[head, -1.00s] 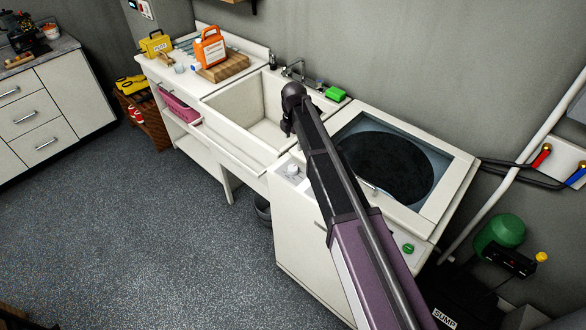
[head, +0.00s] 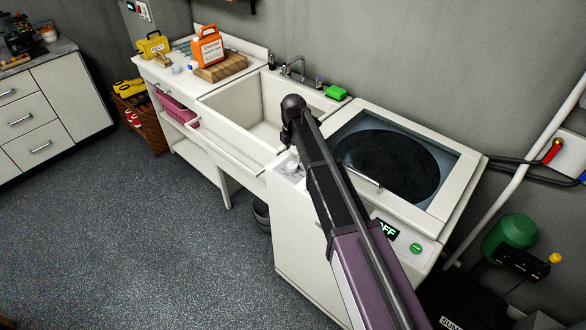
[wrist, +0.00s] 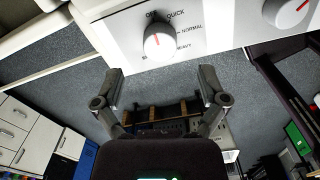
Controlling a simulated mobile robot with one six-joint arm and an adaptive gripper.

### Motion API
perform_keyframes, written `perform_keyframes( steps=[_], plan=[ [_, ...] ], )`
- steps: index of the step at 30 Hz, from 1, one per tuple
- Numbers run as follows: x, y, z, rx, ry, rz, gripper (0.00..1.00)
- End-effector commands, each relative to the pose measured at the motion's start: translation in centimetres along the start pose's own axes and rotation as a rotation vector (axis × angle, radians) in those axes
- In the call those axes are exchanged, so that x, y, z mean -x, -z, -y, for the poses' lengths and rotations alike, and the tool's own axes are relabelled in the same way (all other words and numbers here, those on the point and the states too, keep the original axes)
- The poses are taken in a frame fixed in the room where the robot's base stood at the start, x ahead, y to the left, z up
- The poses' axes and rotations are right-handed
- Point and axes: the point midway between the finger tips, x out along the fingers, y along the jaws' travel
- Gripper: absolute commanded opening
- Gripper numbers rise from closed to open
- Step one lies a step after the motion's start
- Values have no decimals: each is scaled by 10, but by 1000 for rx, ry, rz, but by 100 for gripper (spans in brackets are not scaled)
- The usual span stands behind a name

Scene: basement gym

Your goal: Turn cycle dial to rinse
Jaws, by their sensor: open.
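The washer (head: 300,235) has a white front control panel. In the wrist view a round white dial (wrist: 158,43) with a red mark sits among the labels OFF, QUICK, NORMAL and HEAVY. Another label at its lower left is partly covered and unreadable. The red mark points up, near OFF. A second white dial (wrist: 288,10) is cut off at the top right. My gripper (wrist: 161,80) is open and empty, its fingertips apart below the first dial. In the head view my arm hides the gripper and part of the panel; a display (head: 388,231) shows "FF", its left end covered.
A utility sink (head: 235,112) stands left of the washer. A green button (head: 416,248) is at the panel's right end. A white pipe (head: 500,200) and a green-topped pump (head: 510,235) are at the right. The floor in front is clear.

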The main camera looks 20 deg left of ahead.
Motion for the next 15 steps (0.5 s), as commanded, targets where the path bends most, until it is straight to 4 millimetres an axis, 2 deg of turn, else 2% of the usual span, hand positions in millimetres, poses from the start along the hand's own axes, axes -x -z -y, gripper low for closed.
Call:
perform_keyframes(
  steps=[1,15],
  plan=[
    [-8,0,0,0,0,0,92],
    [-42,1,0,1,0,0,92]
  ],
)
